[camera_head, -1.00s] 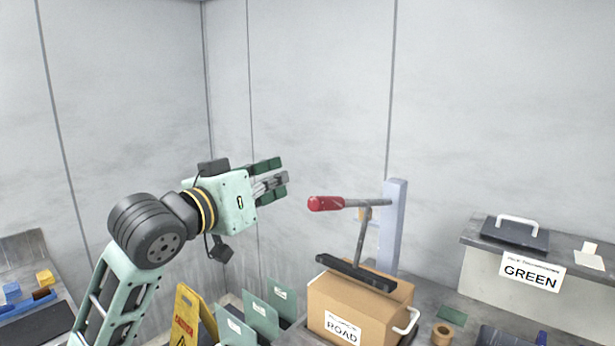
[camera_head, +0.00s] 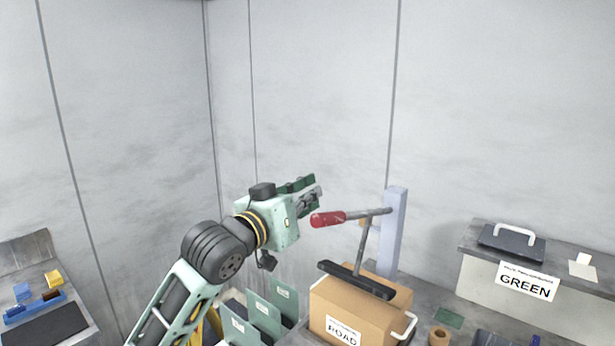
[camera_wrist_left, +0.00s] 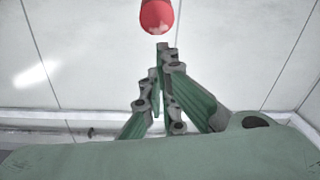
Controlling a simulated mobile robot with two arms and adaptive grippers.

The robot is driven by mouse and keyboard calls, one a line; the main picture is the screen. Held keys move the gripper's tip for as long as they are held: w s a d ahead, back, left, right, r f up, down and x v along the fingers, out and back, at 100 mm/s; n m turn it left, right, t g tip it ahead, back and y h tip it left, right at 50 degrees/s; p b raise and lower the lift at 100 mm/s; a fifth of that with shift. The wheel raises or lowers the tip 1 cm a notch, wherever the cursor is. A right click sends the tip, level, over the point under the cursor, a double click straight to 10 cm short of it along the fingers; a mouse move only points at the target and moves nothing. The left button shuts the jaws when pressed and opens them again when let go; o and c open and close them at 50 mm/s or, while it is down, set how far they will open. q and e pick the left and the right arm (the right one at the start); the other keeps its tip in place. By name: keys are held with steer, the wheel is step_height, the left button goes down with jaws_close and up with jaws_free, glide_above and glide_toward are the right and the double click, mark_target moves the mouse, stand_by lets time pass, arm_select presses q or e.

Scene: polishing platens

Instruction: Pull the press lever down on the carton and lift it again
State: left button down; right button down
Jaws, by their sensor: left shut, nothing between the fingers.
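The press lever (camera_head: 352,216) has a red handle grip (camera_head: 328,218) and a grey bar running right to an upright bluish post (camera_head: 394,230). The bar is roughly level, and a black press bar (camera_head: 357,280) hangs from it on a rod and lies on top of the brown carton (camera_head: 352,313), labelled ROAD. My left gripper (camera_head: 314,193) is shut and empty, just left of and slightly above the red grip, apart from it. In the left wrist view the fingertips (camera_wrist_left: 163,48) point toward the red grip's end (camera_wrist_left: 157,16). My right gripper is not in view.
Green plates (camera_head: 262,315) stand left of the carton. A yellow floor sign (camera_head: 207,328) is partly hidden behind my arm. A bin labelled GREEN (camera_head: 526,285) stands at the right. A brown ring (camera_head: 439,336) lies right of the carton. Walls close off the back.

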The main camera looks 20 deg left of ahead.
arm_select(q)
steer(key=shift+s+f, duration=0.2)
steer(key=shift+f, duration=0.05)
steer(key=shift+w+d+f, duration=0.1)
steer(key=shift+w, duration=0.05)
steer(key=s+f+t+b, duration=0.1)
steer(key=f+t+b, duration=0.1)
steer(key=f+b, duration=0.5)
steer(key=s+a+f+t+h+b, duration=0.1)
steer(key=s+f+b, duration=0.1)
steer(key=f+b, duration=0.4)
steer(key=b, duration=0.4)
steer(key=shift+s+a+f+t, duration=0.15)
steer(key=shift+s+f+t, duration=0.1)
steer(key=shift+f+t, duration=0.15)
steer(key=shift+r, duration=0.15)
